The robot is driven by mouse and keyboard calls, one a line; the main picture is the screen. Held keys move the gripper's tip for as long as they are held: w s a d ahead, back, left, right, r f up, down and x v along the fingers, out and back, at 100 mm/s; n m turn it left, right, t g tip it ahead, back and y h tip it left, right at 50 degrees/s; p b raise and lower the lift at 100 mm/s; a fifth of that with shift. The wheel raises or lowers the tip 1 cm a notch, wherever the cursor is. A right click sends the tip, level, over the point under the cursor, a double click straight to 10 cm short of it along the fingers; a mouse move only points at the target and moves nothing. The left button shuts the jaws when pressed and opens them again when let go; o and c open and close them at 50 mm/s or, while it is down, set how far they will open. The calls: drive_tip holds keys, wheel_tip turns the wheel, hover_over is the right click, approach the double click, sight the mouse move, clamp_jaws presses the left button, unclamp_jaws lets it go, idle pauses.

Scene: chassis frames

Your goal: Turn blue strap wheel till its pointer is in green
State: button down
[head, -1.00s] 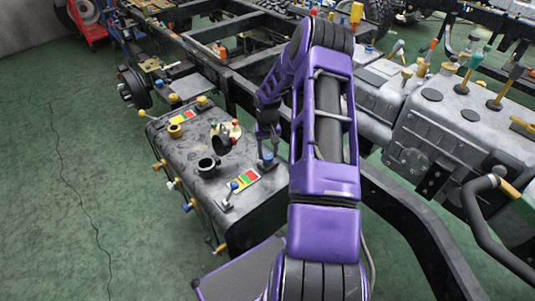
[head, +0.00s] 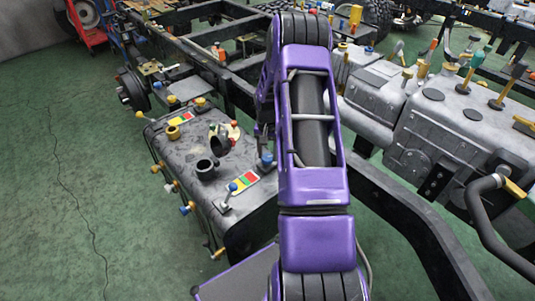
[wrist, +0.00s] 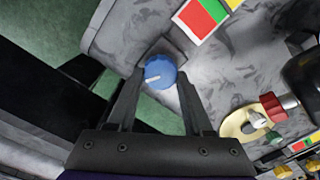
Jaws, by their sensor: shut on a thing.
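The blue strap wheel (wrist: 160,72) is a small round knob on a grey block on the dark grey tank. A white pointer line on its face points left and slightly down in the wrist view. In the head view the wheel (head: 266,160) stands at the tank's right edge. My gripper (wrist: 160,76) is shut on the wheel, one finger on each side. In the head view my arm partly hides the gripper. A card with red and green fields (wrist: 206,14) lies on the tank near the wheel; the pointer line is not aimed at its green field.
The tank (head: 200,190) also carries a black open pipe neck (head: 206,168), a yellow cap (head: 173,132), a red-tipped lever on a cream plate (wrist: 240,124) and a blue-tipped lever (head: 232,187). Dark frame rails (head: 400,215) run along the right. Green floor is free at left.

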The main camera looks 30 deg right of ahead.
sight(267, 156)
drive_tip(key=shift+c, duration=1.5)
unclamp_jaws()
wheel_tip(267, 156, up, 17)
drive_tip(key=p, duration=0.2)
drive_tip(key=shift+r, duration=0.2)
